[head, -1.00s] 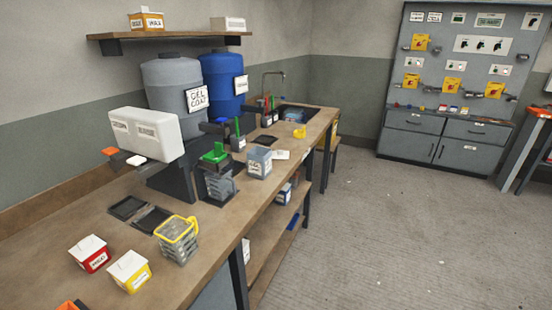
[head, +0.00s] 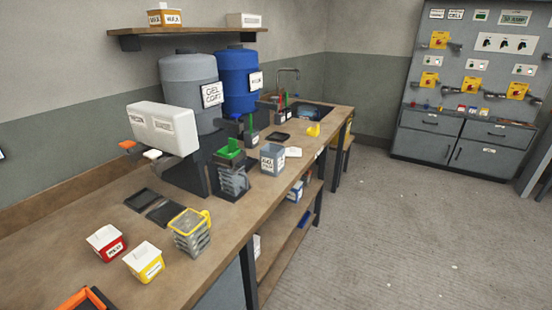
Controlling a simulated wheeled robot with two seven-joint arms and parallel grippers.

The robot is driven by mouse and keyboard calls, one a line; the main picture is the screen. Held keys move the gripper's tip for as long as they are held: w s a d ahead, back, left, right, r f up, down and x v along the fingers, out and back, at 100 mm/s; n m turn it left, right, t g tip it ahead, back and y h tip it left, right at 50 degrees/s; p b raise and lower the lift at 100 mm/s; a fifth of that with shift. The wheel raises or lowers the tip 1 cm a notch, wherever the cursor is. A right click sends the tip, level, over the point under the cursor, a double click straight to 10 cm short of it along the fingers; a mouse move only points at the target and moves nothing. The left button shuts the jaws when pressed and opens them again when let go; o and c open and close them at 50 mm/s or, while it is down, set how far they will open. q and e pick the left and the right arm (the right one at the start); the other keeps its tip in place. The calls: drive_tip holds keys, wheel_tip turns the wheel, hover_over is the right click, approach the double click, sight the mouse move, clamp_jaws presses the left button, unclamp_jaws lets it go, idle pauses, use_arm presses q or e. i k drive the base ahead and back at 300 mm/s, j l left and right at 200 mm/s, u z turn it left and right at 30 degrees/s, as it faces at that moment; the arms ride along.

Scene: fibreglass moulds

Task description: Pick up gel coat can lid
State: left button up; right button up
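Neither of my grippers is in the head view. I cannot pick out a gel coat can lid for certain. A grey drum labelled GEL COAT (head: 188,88) stands at the back of the workbench (head: 232,227). Two flat dark trays or plates (head: 152,207) lie on the near part of the bench. A clear ribbed cup with a yellow rim and handle (head: 190,240) stands in front of them.
A red box (head: 106,246) and a yellow box (head: 145,266) with white tops stand near the front. A white dispenser (head: 163,128), a green-topped rack (head: 232,178) and a blue drum (head: 241,90) line the bench. A control panel with drawers (head: 465,90) is across clear floor (head: 390,240).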

sight(292, 152)
drive_tip(key=i+l+u, duration=0.15)
drive_tip(key=u, duration=0.3)
drive_tip(key=i+l+u, duration=0.1)
drive_tip(key=l+u, duration=0.45)
drive_tip(key=u, duration=0.3)
drive_tip(key=i+l, duration=0.05)
